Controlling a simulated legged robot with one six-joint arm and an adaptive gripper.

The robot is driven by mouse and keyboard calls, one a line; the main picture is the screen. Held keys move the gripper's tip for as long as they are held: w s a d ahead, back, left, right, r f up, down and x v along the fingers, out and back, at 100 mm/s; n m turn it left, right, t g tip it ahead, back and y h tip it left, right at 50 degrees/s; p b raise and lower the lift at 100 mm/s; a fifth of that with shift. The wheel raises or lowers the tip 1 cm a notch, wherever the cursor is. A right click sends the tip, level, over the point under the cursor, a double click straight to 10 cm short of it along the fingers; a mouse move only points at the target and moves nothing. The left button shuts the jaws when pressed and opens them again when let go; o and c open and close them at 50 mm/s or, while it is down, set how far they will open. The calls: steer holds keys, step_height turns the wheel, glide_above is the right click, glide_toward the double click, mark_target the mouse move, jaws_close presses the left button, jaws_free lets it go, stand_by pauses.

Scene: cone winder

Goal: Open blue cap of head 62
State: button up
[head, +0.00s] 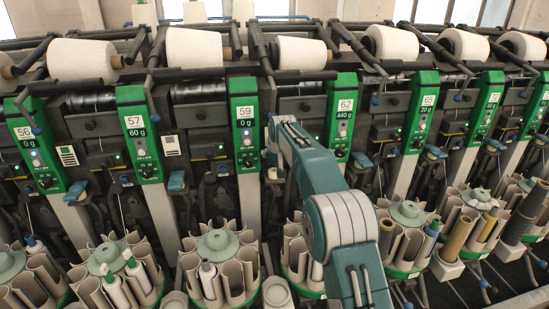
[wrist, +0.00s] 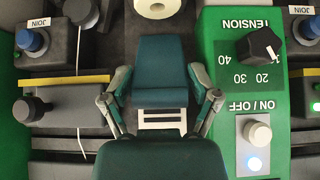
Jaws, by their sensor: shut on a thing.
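The blue cap (wrist: 160,65) is a dark teal-blue block in the middle of the wrist view. My gripper (wrist: 161,92) has a finger at each side of it and is shut on it. In the head view my arm reaches in between the green panels of head 59 (head: 243,125) and head 62 (head: 343,112). The arm covers most of that space, so the cap and fingertips are not clear there. Whether the cap has swung open I cannot tell.
The wrist view is upside down; a green panel with a tension knob (wrist: 259,48) and a lit on/off button (wrist: 256,134) stands close at the right. Yarn cones (head: 300,53) line the top; bobbin magazines (head: 217,245) stand below.

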steer(key=shift+w+a+g, duration=0.1)
steer(key=shift+w+g, duration=0.15)
steer(key=shift+g, duration=0.15)
stand_by(0.3)
steer(key=shift+s, duration=0.1)
steer(key=o, duration=1.2)
steer(key=shift+r, duration=0.25)
